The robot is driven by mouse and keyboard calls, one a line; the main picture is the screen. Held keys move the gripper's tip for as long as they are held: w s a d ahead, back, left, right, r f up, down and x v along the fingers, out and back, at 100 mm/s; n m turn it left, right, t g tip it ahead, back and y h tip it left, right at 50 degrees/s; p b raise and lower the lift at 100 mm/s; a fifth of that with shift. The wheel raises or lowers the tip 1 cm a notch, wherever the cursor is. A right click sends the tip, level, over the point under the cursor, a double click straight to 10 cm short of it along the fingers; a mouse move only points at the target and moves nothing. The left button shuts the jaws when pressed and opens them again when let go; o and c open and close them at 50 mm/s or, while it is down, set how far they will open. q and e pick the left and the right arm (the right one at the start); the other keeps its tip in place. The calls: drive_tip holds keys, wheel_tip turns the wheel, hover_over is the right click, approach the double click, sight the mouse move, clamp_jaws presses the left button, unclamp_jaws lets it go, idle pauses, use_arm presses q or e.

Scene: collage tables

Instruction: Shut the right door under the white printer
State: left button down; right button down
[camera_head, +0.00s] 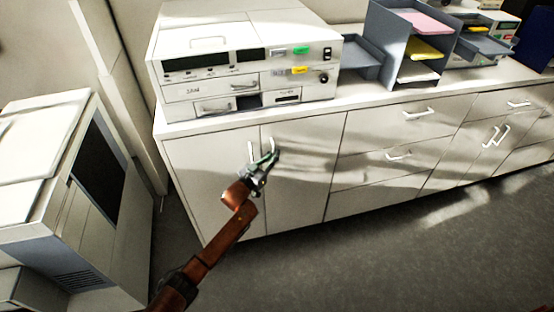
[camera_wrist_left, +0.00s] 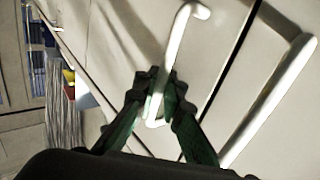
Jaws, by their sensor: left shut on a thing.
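The white printer (camera_head: 243,60) stands on the left end of a long white cabinet. Under it are two doors, side by side. The right door (camera_head: 308,160) looks flush or nearly flush with the cabinet front in the head view; a small gap is hard to tell. Its upright white handle (camera_wrist_left: 172,50) is between the green fingers of my left gripper (camera_wrist_left: 160,90), which is shut on it. In the head view my left gripper (camera_head: 266,162) is at this handle (camera_head: 272,145). The left door (camera_head: 212,175) has its own handle (camera_wrist_left: 270,100) close beside. My right gripper is not in view.
Drawers with white handles (camera_head: 418,114) continue along the cabinet to the right. Grey paper trays (camera_head: 410,45) stand on top. A large white machine (camera_head: 65,185) stands at the left. The grey floor (camera_head: 400,255) in front of the cabinet is clear.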

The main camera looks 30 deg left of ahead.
use_arm(q)
drive_tip(key=shift+w+a+r, duration=0.1)
drive_tip(key=shift+a+r, duration=0.05)
drive_tip(key=shift+a, duration=0.3)
drive_tip(key=c, duration=2.3)
unclamp_jaws()
drive_tip(key=shift+c, duration=0.2)
drive_tip(key=shift+d, duration=0.15)
drive_tip(key=shift+s+f, duration=0.2)
drive_tip(key=shift+s, duration=0.05)
drive_tip(key=s+a, duration=0.1)
drive_tip(key=s, duration=1)
drive_tip(key=shift+s+a, duration=0.2)
drive_tip(key=shift+a, duration=0.05)
drive_tip(key=shift+r, duration=0.1)
